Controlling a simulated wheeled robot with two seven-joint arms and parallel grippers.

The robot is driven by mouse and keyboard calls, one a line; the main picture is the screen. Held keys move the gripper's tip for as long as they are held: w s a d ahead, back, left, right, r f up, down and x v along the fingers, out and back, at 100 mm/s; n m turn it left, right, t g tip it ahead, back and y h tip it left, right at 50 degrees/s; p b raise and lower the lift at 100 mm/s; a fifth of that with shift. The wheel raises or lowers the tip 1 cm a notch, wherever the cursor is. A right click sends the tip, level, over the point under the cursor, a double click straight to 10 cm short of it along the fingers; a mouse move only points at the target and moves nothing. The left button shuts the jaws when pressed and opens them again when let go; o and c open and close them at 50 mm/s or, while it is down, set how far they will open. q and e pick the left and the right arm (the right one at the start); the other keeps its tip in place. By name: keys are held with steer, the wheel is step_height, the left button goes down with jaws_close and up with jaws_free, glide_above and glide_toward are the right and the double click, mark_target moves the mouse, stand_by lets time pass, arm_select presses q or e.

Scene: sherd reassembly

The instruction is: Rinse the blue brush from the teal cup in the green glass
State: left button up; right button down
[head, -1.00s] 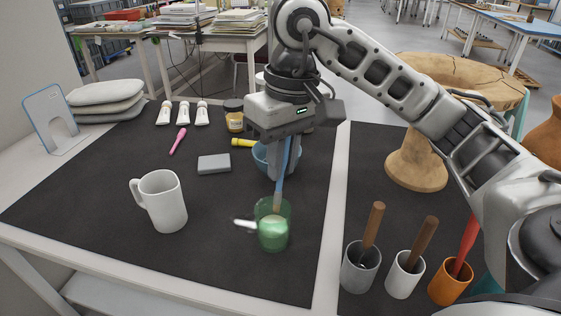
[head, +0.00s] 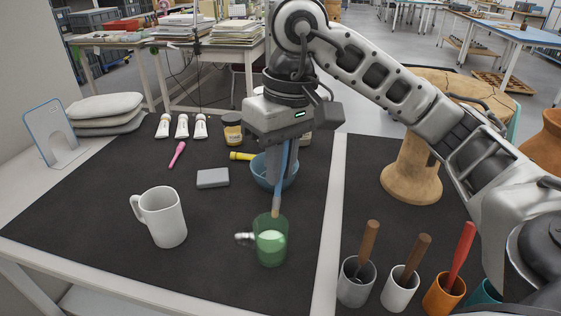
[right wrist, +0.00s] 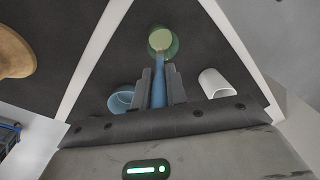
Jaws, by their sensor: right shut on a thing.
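My right gripper (right wrist: 160,88) is shut on the blue brush (head: 284,168), which hangs tip down and nearly upright. The brush's pale lower end is at the rim of the green glass (head: 270,246); I cannot tell how far it reaches inside. In the right wrist view the brush (right wrist: 159,92) points at the mouth of the green glass (right wrist: 163,44). The green glass stands upright on the dark mat, with a handle at its left. The teal cup (head: 484,292) stands at the lower right, partly hidden by my arm. My left gripper is out of view.
A white mug (head: 166,220) stands left of the glass. A blue bowl (head: 262,178) is behind it. Grey, white and orange cups (head: 440,300) with handled tools stand at right. A grey block (head: 212,178) lies left of the bowl. The mat in front of the glass is clear.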

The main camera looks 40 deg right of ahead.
stand_by(0.3)
steer(key=shift+r+p, duration=1.25)
steer(key=shift+r, duration=0.35)
steer(key=shift+f, duration=0.1)
